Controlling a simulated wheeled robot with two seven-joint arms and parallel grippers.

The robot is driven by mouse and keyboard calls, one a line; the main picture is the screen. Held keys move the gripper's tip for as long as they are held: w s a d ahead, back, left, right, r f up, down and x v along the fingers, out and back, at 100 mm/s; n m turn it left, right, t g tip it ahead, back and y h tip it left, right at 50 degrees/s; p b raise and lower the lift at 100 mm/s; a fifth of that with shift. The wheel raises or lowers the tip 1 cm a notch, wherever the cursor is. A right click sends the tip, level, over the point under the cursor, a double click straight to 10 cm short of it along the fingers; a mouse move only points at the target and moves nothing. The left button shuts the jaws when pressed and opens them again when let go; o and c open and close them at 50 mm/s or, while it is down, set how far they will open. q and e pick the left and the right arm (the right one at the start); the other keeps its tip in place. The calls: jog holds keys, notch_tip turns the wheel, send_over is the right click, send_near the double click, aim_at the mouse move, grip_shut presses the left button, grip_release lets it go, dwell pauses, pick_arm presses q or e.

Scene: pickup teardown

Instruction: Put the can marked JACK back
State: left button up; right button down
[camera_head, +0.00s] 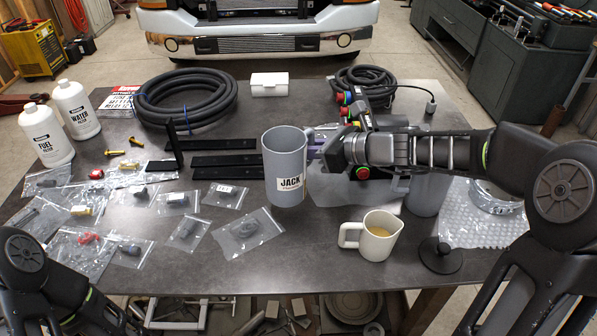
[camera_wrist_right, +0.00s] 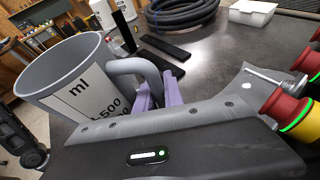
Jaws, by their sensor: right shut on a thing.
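The grey can marked JACK (camera_head: 287,165) is upright in the middle of the head view, its label facing me. In the right wrist view the can (camera_wrist_right: 75,85) shows its open top, a measuring scale and its curved handle (camera_wrist_right: 140,68). My right gripper (camera_head: 318,148) reaches in from the right and is shut on the handle; its purple fingers (camera_wrist_right: 158,92) are around it. I cannot tell whether the can's base touches the table. My left gripper is out of view; only part of that arm shows at lower left.
Bagged parts (camera_head: 247,232) lie left, white bottles (camera_head: 47,135) far left, and a coiled hose (camera_head: 186,100) behind.

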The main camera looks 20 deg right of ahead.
jog(key=shift+f, duration=0.45)
jog(key=shift+f, duration=0.1)
jog(key=shift+f, duration=1.8)
jog(key=shift+f+b, duration=0.1)
jog(key=shift+b, duration=0.25)
jog(key=c, duration=1.5)
grip_release()
jog(key=shift+o, duration=0.2)
jog(key=v, duration=1.2)
